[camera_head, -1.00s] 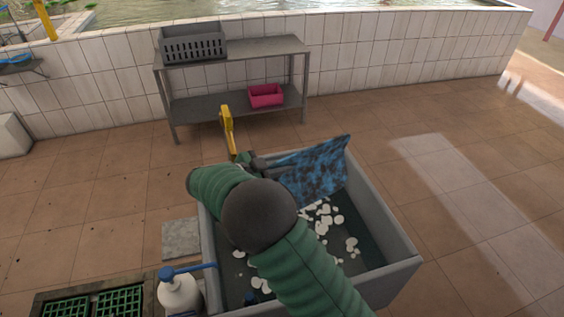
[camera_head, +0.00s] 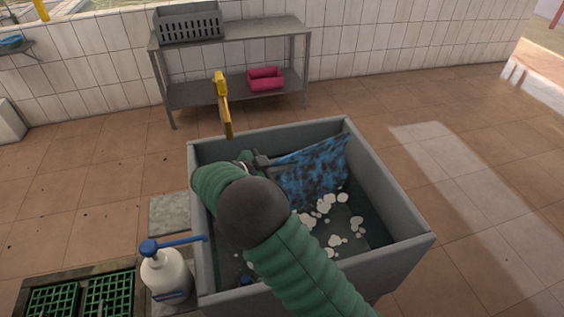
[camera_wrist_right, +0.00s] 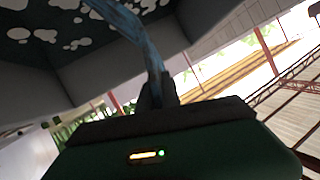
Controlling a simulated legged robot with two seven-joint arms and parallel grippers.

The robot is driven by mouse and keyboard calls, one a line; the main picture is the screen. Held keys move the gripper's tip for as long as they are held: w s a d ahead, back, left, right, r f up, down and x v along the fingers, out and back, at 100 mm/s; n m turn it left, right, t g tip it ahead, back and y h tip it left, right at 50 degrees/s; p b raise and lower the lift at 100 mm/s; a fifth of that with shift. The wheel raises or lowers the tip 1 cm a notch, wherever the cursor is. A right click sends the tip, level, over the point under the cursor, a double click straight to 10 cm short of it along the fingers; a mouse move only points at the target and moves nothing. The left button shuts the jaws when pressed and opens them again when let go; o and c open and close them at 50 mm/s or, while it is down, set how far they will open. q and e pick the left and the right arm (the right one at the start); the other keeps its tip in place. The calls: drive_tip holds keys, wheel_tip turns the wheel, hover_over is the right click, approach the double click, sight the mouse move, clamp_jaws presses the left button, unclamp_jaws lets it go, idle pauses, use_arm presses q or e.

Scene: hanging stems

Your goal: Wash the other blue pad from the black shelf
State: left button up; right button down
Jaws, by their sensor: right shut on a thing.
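The blue pad (camera_head: 312,172), mottled with dark patches, hangs spread out inside the grey sink (camera_head: 392,196). My right gripper (camera_head: 262,163) is shut on its left edge, and my green-sleeved right arm covers part of the sink. In the right wrist view the blue pad (camera_wrist_right: 135,32) runs as a thin strip from the jaws (camera_wrist_right: 156,92). White foam patches (camera_head: 325,205) lie in the dark bottom of the sink. The yellow tap (camera_head: 223,105) rises at the sink's far side. My left gripper is out of view. A small shelf (camera_head: 12,52) at the far left holds something blue.
A soap bottle (camera_head: 165,270) with a blue pump stands left of the sink, near green grates (camera_head: 82,298). A grey metal rack (camera_head: 235,39) by the wall holds a grey crate (camera_head: 188,24) and a pink bin (camera_head: 265,79). The tiled floor at right is clear.

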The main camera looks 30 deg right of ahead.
wheel_tip(320, 180, down, 18)
drive_tip(key=b, duration=0.7)
drive_tip(key=shift+s+r, duration=0.1)
drive_tip(key=shift+r, duration=0.05)
